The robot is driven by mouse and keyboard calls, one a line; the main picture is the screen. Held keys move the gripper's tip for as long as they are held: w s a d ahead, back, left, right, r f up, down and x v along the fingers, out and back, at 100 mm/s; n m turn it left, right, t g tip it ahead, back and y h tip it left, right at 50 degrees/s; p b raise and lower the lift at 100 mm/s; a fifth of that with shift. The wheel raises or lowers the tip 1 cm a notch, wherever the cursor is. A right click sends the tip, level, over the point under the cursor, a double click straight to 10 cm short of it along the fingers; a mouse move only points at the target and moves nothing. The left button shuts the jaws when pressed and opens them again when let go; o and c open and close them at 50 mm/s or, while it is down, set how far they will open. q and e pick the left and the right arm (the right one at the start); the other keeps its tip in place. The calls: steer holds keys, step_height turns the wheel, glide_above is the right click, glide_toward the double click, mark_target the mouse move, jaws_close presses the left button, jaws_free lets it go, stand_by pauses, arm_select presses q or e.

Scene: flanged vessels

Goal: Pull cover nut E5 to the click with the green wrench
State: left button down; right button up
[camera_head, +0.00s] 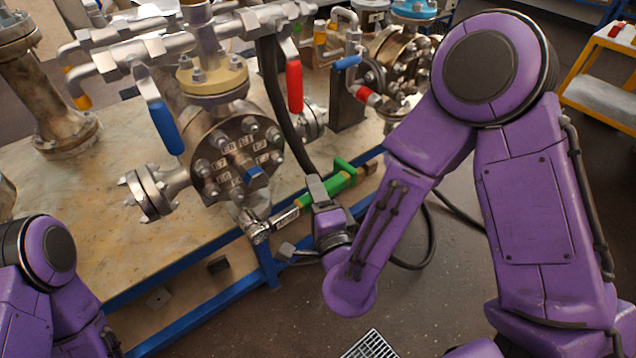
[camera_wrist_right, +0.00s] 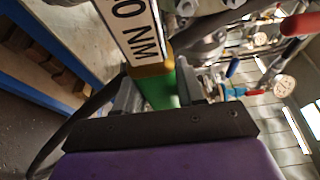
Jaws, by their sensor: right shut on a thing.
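The round bolted cover (camera_head: 237,160) faces me on the vessel, with nuts around its rim and small E-number tags. A tag reading E5 cannot be made out for sure; the lower nuts are partly hidden by the wrench. The green wrench (camera_head: 340,182) slants down to the left, its metal head (camera_head: 257,229) at the cover's lower edge. I cannot tell whether it sits on a nut. My right gripper (camera_head: 317,196) is shut around the green handle. In the right wrist view the green handle (camera_wrist_right: 160,91) lies between the fingers, below a marked scale (camera_wrist_right: 130,25). My left gripper is out of view.
A blue valve lever (camera_head: 165,127) and a red lever (camera_head: 294,86) hang near the cover. A black hose (camera_head: 280,100) runs down just behind the wrench. The blue bench edge (camera_head: 200,312) lies below. A yellow cart (camera_head: 600,95) stands at right.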

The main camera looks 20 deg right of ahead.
steer(key=shift+w+a+f+b, duration=0.1)
steer(key=shift+w+b, duration=0.05)
steer(key=shift+b, duration=0.25)
steer(key=shift+w+r, duration=0.1)
steer(key=shift+r, duration=0.25)
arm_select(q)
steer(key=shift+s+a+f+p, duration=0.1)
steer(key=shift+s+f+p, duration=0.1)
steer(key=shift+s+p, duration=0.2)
arm_select(e)
steer(key=shift+w+a+h, duration=0.1)
steer(key=shift+w+h, duration=0.2)
steer(key=shift+w, duration=0.95)
steer(key=shift+w+f, duration=0.1)
steer(key=shift+w, duration=0.05)
steer(key=shift+w+a, duration=0.15)
steer(key=shift+w, duration=1)
steer(key=shift+f, duration=0.15)
